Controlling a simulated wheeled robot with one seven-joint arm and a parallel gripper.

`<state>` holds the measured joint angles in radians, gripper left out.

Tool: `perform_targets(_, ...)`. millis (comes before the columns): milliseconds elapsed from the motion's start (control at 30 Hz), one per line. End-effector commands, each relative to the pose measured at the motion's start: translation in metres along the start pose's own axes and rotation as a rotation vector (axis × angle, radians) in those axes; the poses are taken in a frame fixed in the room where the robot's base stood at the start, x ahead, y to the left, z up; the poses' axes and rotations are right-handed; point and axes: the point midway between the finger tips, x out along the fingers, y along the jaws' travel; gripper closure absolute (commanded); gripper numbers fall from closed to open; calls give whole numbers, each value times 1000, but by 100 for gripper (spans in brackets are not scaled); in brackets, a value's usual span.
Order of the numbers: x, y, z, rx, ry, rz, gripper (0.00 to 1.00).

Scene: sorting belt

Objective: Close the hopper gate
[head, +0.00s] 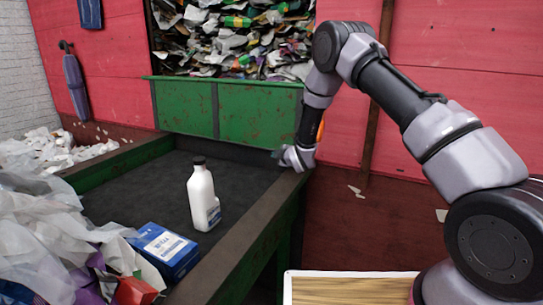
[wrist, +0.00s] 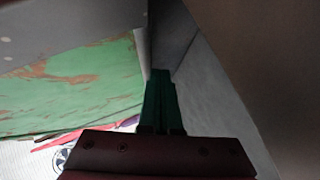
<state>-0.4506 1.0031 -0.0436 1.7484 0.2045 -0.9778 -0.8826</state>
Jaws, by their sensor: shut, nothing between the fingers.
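The hopper gate (head: 185,108) is a green, rust-marked panel below the hopper opening at the back of the belt. Waste (head: 235,40) shows in the opening above its top edge. My gripper (head: 285,160) is shut and empty, low beside the right end of the gate, near the belt's far right corner. In the wrist view my shut fingers (wrist: 160,100) are in the middle, and a rust-marked green panel (wrist: 75,90) fills the left. Whether my fingers touch the gate is unclear.
A white bottle (head: 202,198) stands on the dark belt (head: 130,195), with a blue box (head: 165,250) in front of it. Plastic waste (head: 45,230) heaps along the left side. A green side frame (head: 255,245) edges the belt on the right.

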Motion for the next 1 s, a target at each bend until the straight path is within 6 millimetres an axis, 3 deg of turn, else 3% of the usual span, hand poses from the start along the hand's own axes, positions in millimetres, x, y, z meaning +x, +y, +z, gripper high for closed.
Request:
perform_targets(333, 16, 9, 17, 0, -1, 0, 100)
perform_targets(1000, 19, 13, 18, 1, -2, 5, 100)
